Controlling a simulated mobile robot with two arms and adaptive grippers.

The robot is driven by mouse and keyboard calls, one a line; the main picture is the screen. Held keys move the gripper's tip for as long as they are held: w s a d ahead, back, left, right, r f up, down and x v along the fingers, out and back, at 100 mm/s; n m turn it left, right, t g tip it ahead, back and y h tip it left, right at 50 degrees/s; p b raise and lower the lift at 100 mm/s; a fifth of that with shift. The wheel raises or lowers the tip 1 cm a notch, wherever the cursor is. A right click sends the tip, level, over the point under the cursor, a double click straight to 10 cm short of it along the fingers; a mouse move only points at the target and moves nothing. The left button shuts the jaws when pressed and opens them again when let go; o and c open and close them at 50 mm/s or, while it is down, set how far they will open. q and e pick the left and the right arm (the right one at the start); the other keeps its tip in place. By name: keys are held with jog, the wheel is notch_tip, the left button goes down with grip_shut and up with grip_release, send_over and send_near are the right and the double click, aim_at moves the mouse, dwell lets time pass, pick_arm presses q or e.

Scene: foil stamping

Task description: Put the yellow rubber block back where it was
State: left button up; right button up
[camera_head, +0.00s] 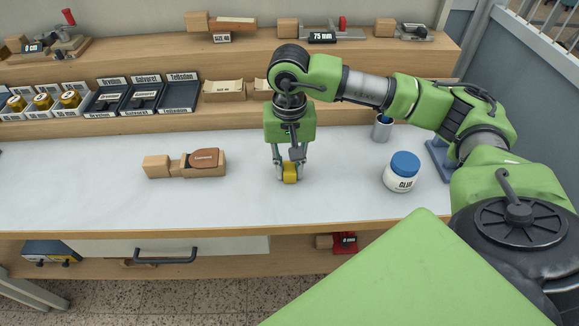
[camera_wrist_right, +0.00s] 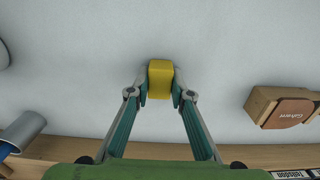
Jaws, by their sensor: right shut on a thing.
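The yellow rubber block (camera_head: 290,175) is between the fingertips of my right gripper (camera_head: 289,172), over the middle of the white work surface. In the right wrist view the yellow block (camera_wrist_right: 160,78) sits between the two fingers (camera_wrist_right: 160,90), which are shut on it from both sides. The gripper points down. I cannot tell whether the block touches the surface or hangs just above it. My left gripper is not in either view.
A wooden block with a brown leather piece (camera_head: 205,160) lies to the left. A glue jar (camera_head: 402,171) with a blue lid and a grey cup (camera_head: 382,128) stand to the right. Labelled trays (camera_head: 141,98) line the shelf behind. The surface around the gripper is clear.

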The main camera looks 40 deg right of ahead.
aim_at(289, 167)
jog(key=o, duration=1)
jog(key=shift+f, duration=0.1)
jog(key=shift+r+p, duration=0.45)
notch_tip(289, 167, up, 12)
jog(key=p, duration=0.6)
jog(key=shift+f, duration=0.25)
